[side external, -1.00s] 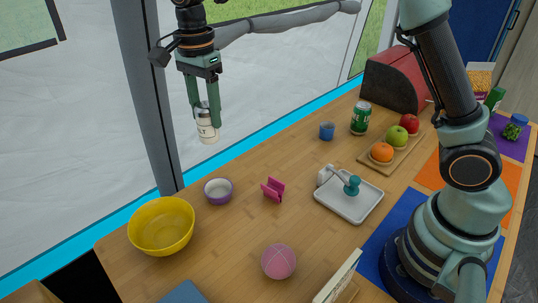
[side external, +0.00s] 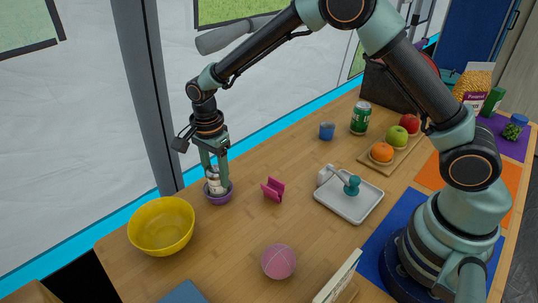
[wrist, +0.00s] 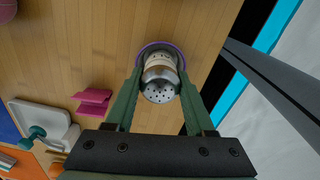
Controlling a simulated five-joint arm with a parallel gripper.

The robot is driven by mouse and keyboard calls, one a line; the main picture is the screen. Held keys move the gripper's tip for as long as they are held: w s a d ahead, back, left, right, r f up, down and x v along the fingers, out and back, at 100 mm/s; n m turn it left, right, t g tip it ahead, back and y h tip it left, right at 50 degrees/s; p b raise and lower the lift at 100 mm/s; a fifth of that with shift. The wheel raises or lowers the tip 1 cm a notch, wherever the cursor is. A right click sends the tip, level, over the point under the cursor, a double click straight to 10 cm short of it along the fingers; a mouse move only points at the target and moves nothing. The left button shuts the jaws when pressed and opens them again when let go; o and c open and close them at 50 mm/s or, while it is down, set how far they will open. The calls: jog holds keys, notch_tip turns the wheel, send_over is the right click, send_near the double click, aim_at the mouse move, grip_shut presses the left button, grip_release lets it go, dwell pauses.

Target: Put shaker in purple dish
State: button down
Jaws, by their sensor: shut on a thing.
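The shaker (side external: 215,183) is a pale cylinder with a dark print. In the wrist view the shaker (wrist: 160,80) shows a silver perforated top. My gripper (side external: 216,178) is shut on it from above, one finger on each side. The shaker is upright or nearly so, with its lower end inside the small purple dish (side external: 220,199). The dish rim (wrist: 161,45) shows around the shaker in the wrist view. The shaker's base is hidden, so I cannot tell whether it touches the dish's bottom.
A yellow bowl (side external: 161,228) stands left of the dish. A pink holder (side external: 273,189) stands to the right, with a white tray (side external: 348,208) beyond it. A pink ball (side external: 279,261) lies toward the front. A dark post (side external: 150,110) rises behind the table edge.

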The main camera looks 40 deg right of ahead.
jog(key=shift+f, duration=0.3)
jog(key=shift+c, duration=1.3)
grip_release()
notch_tip(320, 180, up, 12)
jog(key=s+d+r+n+t, duration=0.3)
jog(key=s+d+r+n, duration=0.5)
jog(key=d+r, duration=0.1)
jog(key=s+d+n+t, duration=0.2)
jog(key=s+d+n, duration=0.4)
jog(key=s+n, duration=0.2)
jog(key=shift+s+f+t, duration=0.25)
jog(key=shift+s+t, duration=0.15)
jog(key=shift+s, duration=0.35)
